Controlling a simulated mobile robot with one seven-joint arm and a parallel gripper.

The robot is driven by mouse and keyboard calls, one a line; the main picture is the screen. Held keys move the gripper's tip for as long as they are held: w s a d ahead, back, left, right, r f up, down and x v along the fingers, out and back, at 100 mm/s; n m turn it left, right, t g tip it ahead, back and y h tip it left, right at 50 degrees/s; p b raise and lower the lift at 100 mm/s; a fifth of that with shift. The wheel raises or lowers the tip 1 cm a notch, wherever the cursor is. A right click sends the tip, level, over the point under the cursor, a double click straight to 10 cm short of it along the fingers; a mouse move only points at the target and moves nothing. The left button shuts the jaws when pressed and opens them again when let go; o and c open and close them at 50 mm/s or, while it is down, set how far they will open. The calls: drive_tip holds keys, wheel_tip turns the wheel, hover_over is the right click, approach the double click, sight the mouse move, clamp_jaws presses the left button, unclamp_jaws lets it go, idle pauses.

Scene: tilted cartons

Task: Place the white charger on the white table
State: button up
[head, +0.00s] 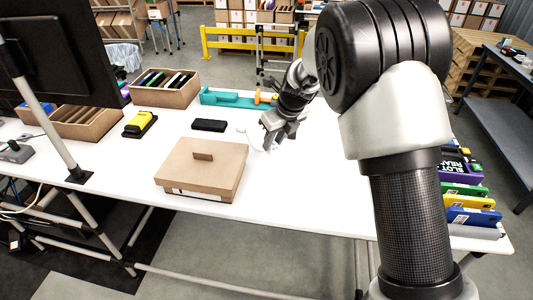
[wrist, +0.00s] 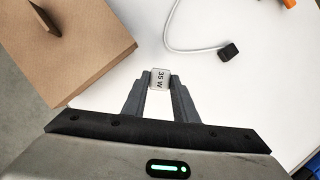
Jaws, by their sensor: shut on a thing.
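The white charger (wrist: 160,79), marked "35 W", is between the two fingertips of my gripper (wrist: 158,88) in the wrist view. My gripper is shut on it, over the white table (wrist: 215,85). In the head view my gripper (head: 270,146) is at the middle of the white table (head: 310,195), just right of the cardboard box. The charger is small and hard to make out there. I cannot tell whether the charger touches the table top.
A closed cardboard box (head: 203,170) stands left of my gripper; it also shows in the wrist view (wrist: 70,45). A white cable with a black plug (wrist: 229,51) lies beyond. A black case (head: 209,125) and a yellow-black tool (head: 140,124) lie farther left. The table right of my gripper looks clear.

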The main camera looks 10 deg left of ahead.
sight(275, 152)
drive_tip(key=shift+f+b, duration=0.4)
drive_tip(key=shift+f, duration=2.6)
drive_tip(key=shift+f, duration=0.1)
drive_tip(key=o, duration=1.1)
drive_tip(key=p+v, duration=0.1)
drive_tip(key=v, duration=1.1)
drive_tip(key=shift+p, duration=0.3)
